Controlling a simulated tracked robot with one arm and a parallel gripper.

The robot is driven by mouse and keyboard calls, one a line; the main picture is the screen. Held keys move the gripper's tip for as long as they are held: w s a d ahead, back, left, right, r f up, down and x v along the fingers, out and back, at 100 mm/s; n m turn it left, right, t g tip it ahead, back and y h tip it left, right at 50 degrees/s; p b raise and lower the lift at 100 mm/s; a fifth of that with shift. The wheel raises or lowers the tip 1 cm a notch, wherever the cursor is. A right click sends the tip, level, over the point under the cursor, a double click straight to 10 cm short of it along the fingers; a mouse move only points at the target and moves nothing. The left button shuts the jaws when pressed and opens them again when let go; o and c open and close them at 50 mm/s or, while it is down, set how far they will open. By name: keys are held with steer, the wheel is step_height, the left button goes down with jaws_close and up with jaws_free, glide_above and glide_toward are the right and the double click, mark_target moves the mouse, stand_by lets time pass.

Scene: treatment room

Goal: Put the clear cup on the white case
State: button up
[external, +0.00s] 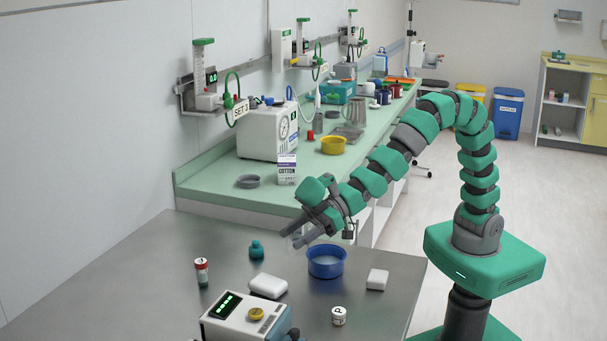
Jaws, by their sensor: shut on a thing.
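My gripper (292,238) is above the steel table, behind and left of the blue bowl. Its fingers are closed on a clear cup (297,239), which is small, faint and partly hidden by the fingers. A white rounded case (268,286) lies on the table, lower and left of the gripper. A smaller white block-like case (377,280) lies to the right of the bowl. I cannot tell for sure which of the two the task names. The tops of both look bare.
The blue bowl (326,261) stands between the white things. A teal bottle (257,250), a red-capped vial (202,271), a small white jar (339,316) and a white device (250,318) with a green display also stand on the steel table (150,270). The table's left part is clear.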

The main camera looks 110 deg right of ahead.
steer(key=w, duration=0.2)
steer(key=w+b, duration=0.1)
steer(key=w, duration=0.3)
steer(key=shift+w+a+f, duration=0.35)
steer(key=shift+w+a, duration=0.05)
steer(key=shift+f+b, duration=1)
steer(key=shift+f, duration=0.85)
steer(key=shift+r, duration=0.1)
steer(key=o, duration=1)
